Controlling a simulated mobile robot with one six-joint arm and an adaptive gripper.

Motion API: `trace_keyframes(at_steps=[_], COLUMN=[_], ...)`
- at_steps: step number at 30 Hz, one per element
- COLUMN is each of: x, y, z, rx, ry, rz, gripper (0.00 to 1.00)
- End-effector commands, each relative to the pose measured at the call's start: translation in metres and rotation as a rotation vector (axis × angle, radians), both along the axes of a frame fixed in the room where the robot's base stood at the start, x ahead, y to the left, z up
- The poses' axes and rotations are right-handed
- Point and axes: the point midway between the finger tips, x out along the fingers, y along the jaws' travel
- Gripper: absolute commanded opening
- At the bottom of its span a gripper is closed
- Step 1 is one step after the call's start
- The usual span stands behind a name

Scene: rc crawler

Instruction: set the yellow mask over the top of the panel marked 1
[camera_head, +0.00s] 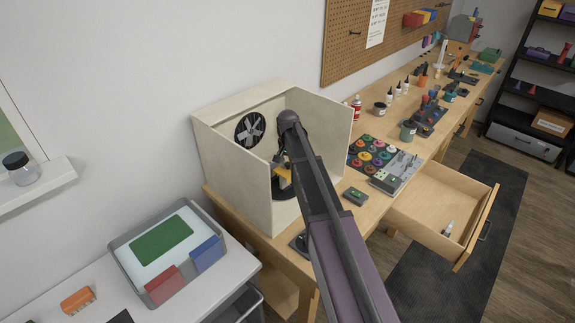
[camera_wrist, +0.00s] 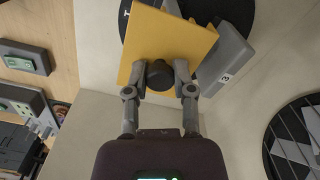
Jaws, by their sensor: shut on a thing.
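The yellow mask (camera_wrist: 168,38) is a flat-looking yellow piece with a black knob (camera_wrist: 160,77). My gripper (camera_wrist: 161,72) is shut on this knob. In the head view the mask (camera_head: 284,173) is inside the pale booth, over the black round turntable (camera_head: 285,192). In the wrist view a grey panel marked 3 (camera_wrist: 226,62) stands beside the mask at its right, and more grey shows behind the mask. I cannot make out a panel marked 1; the mask may hide it. I cannot tell whether the mask touches any panel.
The booth (camera_head: 238,182) has walls on both sides of my arm and a black fan (camera_head: 250,129) at the back. Paint pots (camera_head: 374,152) and a small green-topped box (camera_head: 355,196) lie right of it. A drawer (camera_head: 440,208) stands open. A grey tray (camera_head: 130,262) is on the left table.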

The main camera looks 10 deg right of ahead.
Motion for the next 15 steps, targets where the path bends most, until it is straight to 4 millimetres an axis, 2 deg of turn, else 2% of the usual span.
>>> trace_keyframes(at_steps=[12,13,15], x=[0.0,0.0,0.0], y=[0.0004,0.0004,0.0004], z=[-0.0017,-0.0017,-0.0017], rx=[0.0,0.0,0.0], ry=[0.0,0.0,0.0], rz=[0.0,0.0,0.0], gripper=[0.0,0.42,0.62])
